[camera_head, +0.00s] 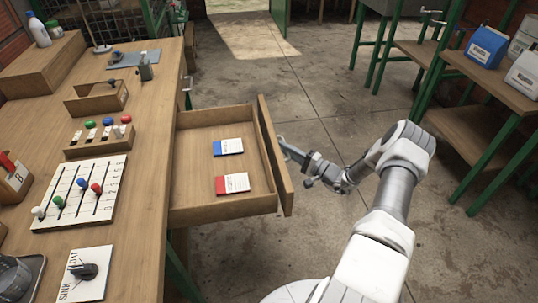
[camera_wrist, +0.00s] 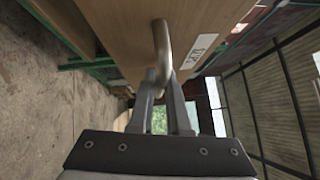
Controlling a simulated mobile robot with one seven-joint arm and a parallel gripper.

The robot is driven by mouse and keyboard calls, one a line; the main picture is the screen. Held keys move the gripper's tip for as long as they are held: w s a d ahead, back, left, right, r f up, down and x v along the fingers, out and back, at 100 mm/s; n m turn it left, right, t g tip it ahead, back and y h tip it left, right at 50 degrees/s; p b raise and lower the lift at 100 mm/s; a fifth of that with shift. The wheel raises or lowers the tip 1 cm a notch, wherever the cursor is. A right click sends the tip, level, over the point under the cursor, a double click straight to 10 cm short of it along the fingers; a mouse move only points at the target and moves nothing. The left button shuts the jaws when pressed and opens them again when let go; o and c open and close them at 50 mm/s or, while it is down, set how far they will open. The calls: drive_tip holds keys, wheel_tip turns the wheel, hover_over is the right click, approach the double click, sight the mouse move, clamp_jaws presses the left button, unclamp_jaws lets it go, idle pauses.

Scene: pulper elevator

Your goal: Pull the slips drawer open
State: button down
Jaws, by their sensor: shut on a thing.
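The slips drawer (camera_head: 181,201) stands pulled out from the wooden bench in the head view, its inside open to sight. Two slip pads lie in it, one with a blue edge (camera_head: 228,147) and one with a red edge (camera_head: 232,184). My gripper (camera_head: 287,150) is at the outer side of the drawer front (camera_head: 272,155). In the wrist view the fingers (camera_wrist: 163,92) are closed around the curved metal handle (camera_wrist: 161,50). A white label (camera_wrist: 200,50) shows on the drawer front beside the handle. In the head view the drawer front hides the handle.
The bench top (camera_head: 150,110) carries a board with coloured knobs (camera_head: 80,193), a sink/float dial card (camera_head: 84,273) and small wooden boxes. Shelves with blue and white containers (camera_head: 487,46) stand at the right. Bare concrete floor (camera_head: 300,80) lies beyond the drawer.

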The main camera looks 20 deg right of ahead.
drive_tip(key=shift+s+d, duration=0.25)
drive_tip(key=shift+d, duration=0.85)
drive_tip(key=c, duration=0.9)
unclamp_jaws()
drive_tip(key=v, duration=1.7)
drive_tip(key=shift+s+p, duration=0.2)
drive_tip(key=shift+p, duration=0.25)
drive_tip(key=shift+f, duration=0.15)
